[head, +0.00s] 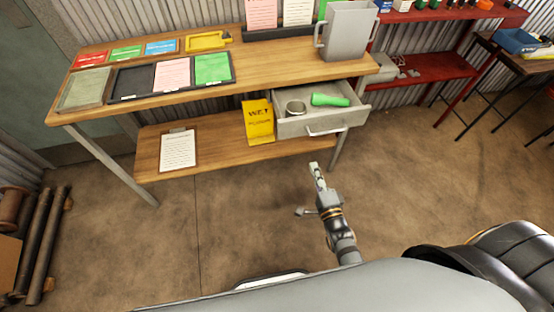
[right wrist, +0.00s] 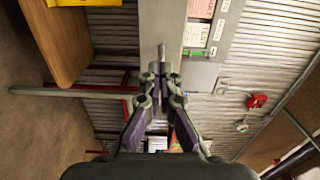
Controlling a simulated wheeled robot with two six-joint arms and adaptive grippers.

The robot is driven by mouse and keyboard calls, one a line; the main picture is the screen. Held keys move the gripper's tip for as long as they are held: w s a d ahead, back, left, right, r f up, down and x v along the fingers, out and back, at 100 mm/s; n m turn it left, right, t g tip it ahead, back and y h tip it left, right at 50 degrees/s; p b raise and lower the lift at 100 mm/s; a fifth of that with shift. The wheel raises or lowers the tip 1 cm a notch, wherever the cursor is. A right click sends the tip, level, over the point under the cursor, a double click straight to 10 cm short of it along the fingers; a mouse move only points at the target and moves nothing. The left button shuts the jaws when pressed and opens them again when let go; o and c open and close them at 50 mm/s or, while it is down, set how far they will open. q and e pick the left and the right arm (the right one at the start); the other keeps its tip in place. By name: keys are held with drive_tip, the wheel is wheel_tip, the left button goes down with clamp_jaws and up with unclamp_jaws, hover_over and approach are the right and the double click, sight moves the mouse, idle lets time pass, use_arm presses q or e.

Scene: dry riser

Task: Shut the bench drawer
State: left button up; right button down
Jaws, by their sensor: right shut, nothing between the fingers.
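The bench drawer (head: 350,116) is light grey and stands pulled out under the right end of the wooden bench (head: 265,62). Its front carries a pale bar handle (head: 325,132). A tape-like roll (head: 296,108) and a green cylindrical item (head: 329,100) lie inside it. My right gripper (head: 316,168) is shut and empty, in front of and below the drawer front, apart from the handle in the head view. Its closed fingers also show in the right wrist view (right wrist: 162,55), before a grey surface that I cannot identify surely. My left gripper is not in view.
A grey jug-like container (head: 347,32) stands on the bench above the drawer. A yellow sign (head: 258,122) and a clipboard (head: 178,150) are on the lower shelf (head: 215,140). A red shelf unit (head: 430,68) stands at right. The floor before the bench is clear.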

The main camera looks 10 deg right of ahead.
drive_tip(key=w, duration=0.2)
approach(301, 128)
drive_tip(key=w, duration=0.6)
drive_tip(key=shift+a, duration=0.15)
drive_tip(key=shift+w, duration=0.3)
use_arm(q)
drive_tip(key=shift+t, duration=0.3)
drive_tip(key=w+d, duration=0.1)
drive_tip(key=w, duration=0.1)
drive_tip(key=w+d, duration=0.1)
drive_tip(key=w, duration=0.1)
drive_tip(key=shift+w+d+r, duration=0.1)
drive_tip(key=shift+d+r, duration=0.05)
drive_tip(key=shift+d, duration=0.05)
use_arm(e)
drive_tip(key=shift+w+f, duration=0.1)
drive_tip(key=shift+w, duration=0.05)
